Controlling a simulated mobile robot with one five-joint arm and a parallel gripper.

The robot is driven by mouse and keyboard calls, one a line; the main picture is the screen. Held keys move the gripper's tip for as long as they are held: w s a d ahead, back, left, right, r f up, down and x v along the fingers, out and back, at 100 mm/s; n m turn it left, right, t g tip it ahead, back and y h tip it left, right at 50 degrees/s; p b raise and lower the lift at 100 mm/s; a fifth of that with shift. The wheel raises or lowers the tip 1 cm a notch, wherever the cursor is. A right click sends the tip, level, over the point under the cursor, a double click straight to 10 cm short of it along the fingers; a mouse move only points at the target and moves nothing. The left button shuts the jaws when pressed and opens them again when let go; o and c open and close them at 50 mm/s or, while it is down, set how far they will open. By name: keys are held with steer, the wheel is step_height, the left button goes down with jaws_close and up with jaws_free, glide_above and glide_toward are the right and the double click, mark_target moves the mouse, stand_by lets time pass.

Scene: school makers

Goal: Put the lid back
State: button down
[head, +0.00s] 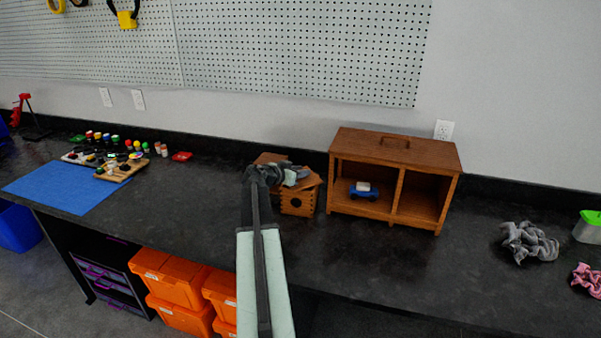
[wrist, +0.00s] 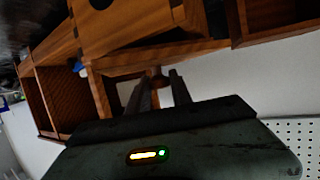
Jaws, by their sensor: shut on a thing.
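A small wooden box (head: 297,203) with finger-jointed corners and a round hole in its front stands on the dark counter. A flat wooden lid (head: 311,183) is at its top, turned at an angle to it, and its edges show on both sides of my gripper (head: 287,175). My gripper is shut on the lid, with a small brown piece between the fingertips in the wrist view (wrist: 158,82). In that upside-down view the box (wrist: 125,22) is at the top. I cannot tell whether the lid touches the box, as my gripper hides part of it.
A two-bay wooden cabinet (head: 397,143) stands close on the right, with a blue toy car (head: 364,190) inside. A grey cloth (head: 528,242) lies farther right. A blue mat (head: 62,188) and small electronics boards (head: 121,167) are on the left. The wall is close behind.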

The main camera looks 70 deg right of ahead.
steer(key=shift+f, duration=0.2)
steer(key=c, duration=1.1)
jaws_free()
steer(key=shift+c, duration=0.2)
steer(key=shift+r, duration=0.15)
steer(key=shift+r+p, duration=0.4)
steer(key=shift+p, duration=0.05)
steer(key=p+v, duration=0.4)
steer(key=v, duration=0.8)
steer(key=shift+f, duration=0.1)
